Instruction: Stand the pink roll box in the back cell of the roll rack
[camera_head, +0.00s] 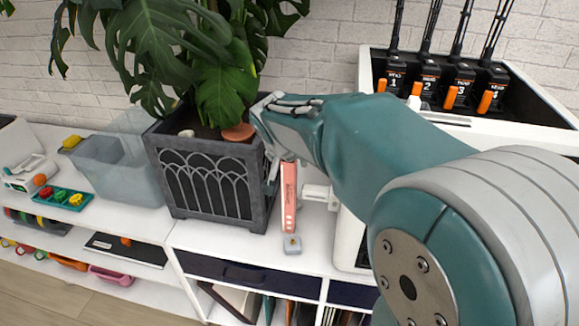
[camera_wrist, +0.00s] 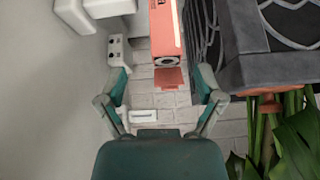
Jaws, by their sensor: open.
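The pink roll box (camera_head: 289,197) is a tall, narrow box with pale lettering, beside the dark planter on the white shelf top. In the wrist view the pink roll box (camera_wrist: 166,32) shows a round dark opening and a pink flap at its near end. My gripper (camera_head: 275,150) is at the upper end of the box, partly hidden by my arm. In the wrist view my gripper (camera_wrist: 162,85) is open, its fingers spread on either side of the flap end, with no visible contact. I cannot clearly make out the roll rack or its back cell.
The planter (camera_head: 208,190) stands close left of the box. White bracket-like parts (camera_head: 318,193) are close right. A translucent bin (camera_head: 125,170) stands left. A white case with numbered black units (camera_head: 455,85) is at back right.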

